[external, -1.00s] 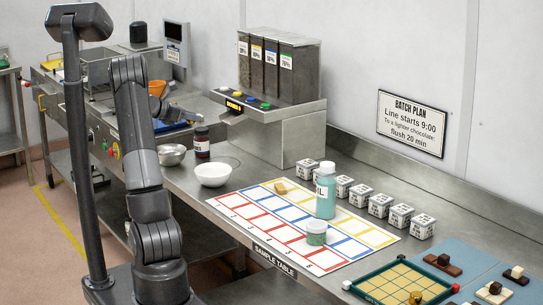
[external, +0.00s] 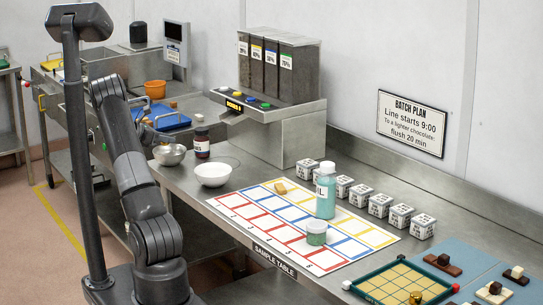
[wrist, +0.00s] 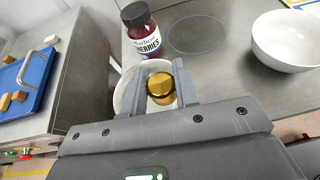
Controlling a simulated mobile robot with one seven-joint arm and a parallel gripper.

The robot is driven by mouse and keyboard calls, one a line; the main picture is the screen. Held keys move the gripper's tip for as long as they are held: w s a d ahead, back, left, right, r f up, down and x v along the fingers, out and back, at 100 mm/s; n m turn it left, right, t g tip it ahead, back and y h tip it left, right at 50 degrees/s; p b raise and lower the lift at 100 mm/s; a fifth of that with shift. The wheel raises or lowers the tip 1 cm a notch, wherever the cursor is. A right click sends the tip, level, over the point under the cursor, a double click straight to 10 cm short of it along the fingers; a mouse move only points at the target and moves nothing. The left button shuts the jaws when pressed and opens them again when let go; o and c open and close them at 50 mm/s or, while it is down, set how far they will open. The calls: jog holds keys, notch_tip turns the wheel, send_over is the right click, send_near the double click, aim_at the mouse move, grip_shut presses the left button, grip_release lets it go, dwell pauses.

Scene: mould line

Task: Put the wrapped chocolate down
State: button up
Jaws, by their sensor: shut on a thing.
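My gripper (wrist: 162,92) is shut on the gold-foil wrapped chocolate (wrist: 161,82), which sits between its two fingers in the wrist view. Behind and below it in that view is a bowl (wrist: 124,92), partly hidden by the fingers; its height below the chocolate is hard to judge. The steel bowl (external: 169,154) stands on the counter in the external view. My arm hides most of the gripper there, and I cannot make out the held chocolate.
A cherries jar (wrist: 140,32) stands close to the bowl. A white bowl (wrist: 290,38) is to the right. A blue board (wrist: 27,83) with brown pieces lies on the left. The numbered sample mat (external: 236,207) holds two teal-coloured containers. Steel counter between jar and white bowl is clear.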

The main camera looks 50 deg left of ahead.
jog(key=shift+f, duration=1.75)
jog(key=shift+f, duration=0.25)
jog(key=o, duration=0.9)
jog(key=shift+o, duration=0.2)
jog(key=shift+r, duration=0.25)
jog(key=v, duration=1.2)
jog(key=shift+d, duration=0.15)
